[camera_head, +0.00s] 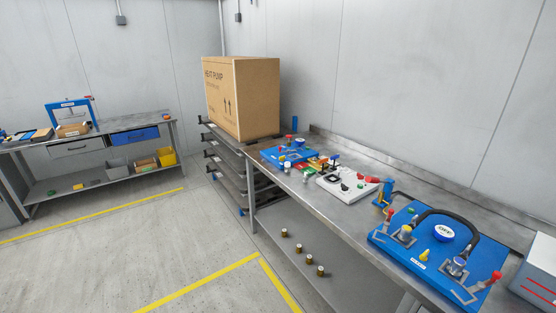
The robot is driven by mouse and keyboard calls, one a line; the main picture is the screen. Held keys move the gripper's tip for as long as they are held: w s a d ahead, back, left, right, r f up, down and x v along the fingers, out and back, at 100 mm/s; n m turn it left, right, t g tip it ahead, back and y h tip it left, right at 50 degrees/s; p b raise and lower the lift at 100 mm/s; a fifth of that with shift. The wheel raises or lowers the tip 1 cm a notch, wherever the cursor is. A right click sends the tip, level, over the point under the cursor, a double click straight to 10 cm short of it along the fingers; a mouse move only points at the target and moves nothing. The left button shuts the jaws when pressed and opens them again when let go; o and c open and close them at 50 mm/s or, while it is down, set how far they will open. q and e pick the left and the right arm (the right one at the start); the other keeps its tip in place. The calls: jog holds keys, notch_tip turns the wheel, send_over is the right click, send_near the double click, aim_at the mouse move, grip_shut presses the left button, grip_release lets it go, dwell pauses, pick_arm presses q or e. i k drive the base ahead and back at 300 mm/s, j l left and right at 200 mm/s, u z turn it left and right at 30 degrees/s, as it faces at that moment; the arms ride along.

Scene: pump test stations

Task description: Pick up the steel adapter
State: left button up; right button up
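I cannot make out with certainty which thing is the steel adapter. Silvery round fittings sit on the blue test station (415,263) at the right: one fitting (405,233) at its left side and another fitting (457,266) near its front right. A black hose (447,213) arches over the station between them. Several small dark-and-brass cylinders (308,259) stand on the shelf under the bench. Neither of my grippers is in view.
The steel workbench (330,200) runs along the right wall, with a white board (347,186) and a smaller blue station (284,155) on it. A large cardboard box (243,98) stands behind on a rack. Another bench (105,137) is at left. The floor between is clear.

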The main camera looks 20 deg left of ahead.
aim_at(287, 166)
jog(key=i+j+u, duration=0.2)
jog(key=i+j, duration=0.65)
jog(key=j, duration=0.1)
